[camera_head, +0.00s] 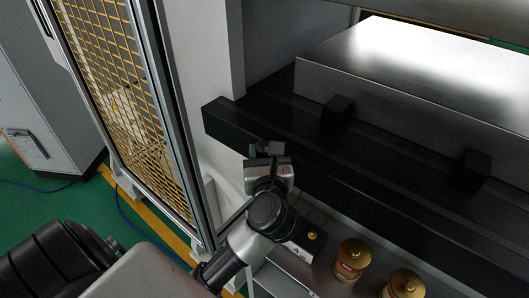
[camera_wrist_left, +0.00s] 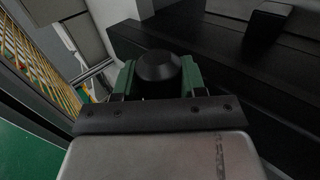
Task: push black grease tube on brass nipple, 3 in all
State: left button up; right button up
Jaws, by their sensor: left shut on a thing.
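My left gripper (camera_head: 268,150) is in front of the long black ledge of the machine. In the left wrist view its green fingers (camera_wrist_left: 160,84) are shut on a black round-ended piece (camera_wrist_left: 159,66), which looks like the black grease tube. In the head view the held piece is small and dark, mostly hidden by the gripper. A small brass piece (camera_head: 312,235), perhaps a nipple, shows on a dark block beside my left arm, below and right of the gripper. My right gripper is out of view.
A yellow mesh guard (camera_head: 115,80) stands left of the gripper.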

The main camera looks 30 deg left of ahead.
pick_arm(q)
jog(key=shift+r+p, duration=2.25)
jog(key=shift+r, duration=0.3)
